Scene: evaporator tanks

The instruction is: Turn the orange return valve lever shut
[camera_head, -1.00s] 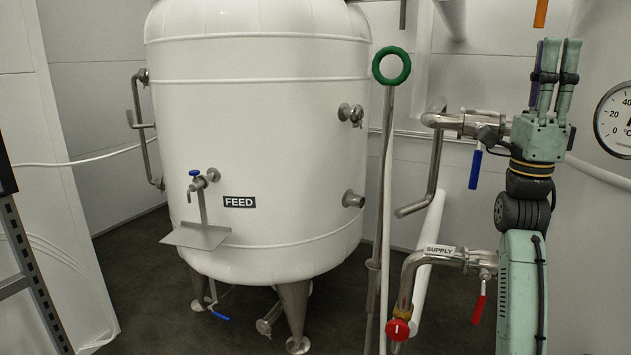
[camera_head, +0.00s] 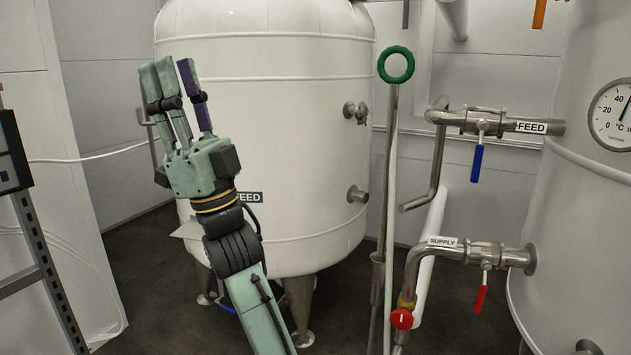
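An orange lever (camera_head: 540,13) hangs at the top right edge of the head view, and only its lower part shows. Its pipe and valve body are out of the frame above. My gripper (camera_head: 173,66) is at the left, in front of the big white tank, fingers pointing up. It is far to the left of the orange lever and lower in the picture. A gap shows between its purple finger and its green fingers, and nothing is between them.
The white tank (camera_head: 290,130) fills the middle. A green ring handle (camera_head: 396,64) stands on a tall rod. A blue lever (camera_head: 477,164) and a red lever (camera_head: 480,299) hang on pipes at the right. A gauge (camera_head: 611,115) sits on the right tank.

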